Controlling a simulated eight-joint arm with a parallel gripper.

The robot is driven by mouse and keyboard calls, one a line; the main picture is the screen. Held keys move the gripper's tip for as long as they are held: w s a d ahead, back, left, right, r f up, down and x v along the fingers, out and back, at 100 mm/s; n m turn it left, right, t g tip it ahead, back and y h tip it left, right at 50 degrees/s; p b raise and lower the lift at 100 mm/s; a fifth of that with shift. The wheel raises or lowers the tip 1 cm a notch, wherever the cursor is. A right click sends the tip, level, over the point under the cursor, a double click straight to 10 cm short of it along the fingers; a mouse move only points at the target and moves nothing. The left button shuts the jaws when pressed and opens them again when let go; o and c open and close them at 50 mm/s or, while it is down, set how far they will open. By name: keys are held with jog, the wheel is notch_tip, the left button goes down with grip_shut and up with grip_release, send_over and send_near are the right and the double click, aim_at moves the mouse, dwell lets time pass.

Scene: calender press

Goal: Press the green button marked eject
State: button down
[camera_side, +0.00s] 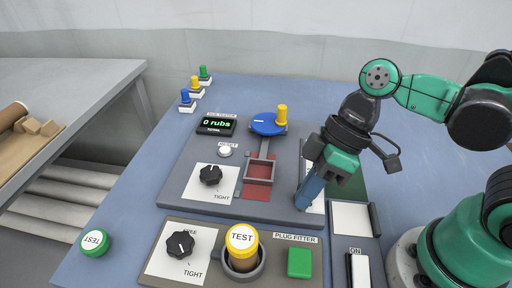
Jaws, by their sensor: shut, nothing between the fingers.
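A square green button (299,262) sits on the front panel, just below the label PLUG FITTER. I cannot read any eject marking on it. My gripper (305,200) is shut and empty, pointing down over the right part of the rear panel. It is behind and above the green button and apart from it. My gripper hides part of a white plate and a green surface behind it. A round green cap (95,242) marked TEST lies at the front left of the table.
A yellow TEST plug (242,245) stands in a grey cup left of the green button. Black knobs (180,245) and a blue disc (268,124) with a yellow handle stand farther left and back. The display (216,124) reads 0 rubs. A white switch (359,270) stands right.

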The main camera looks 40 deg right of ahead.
jog(key=w+d+r+m+t+h, duration=0.4)
jog(key=w+d+m+t+h, duration=0.25)
jog(key=d+m, duration=0.4)
notch_tip(320, 180, up, 4)
jog(key=m+g, duration=0.7)
send_over(302, 259)
jog(key=shift+a+y, duration=0.1)
jog(key=shift+y, duration=0.35)
jog(key=shift+f, duration=6.95)
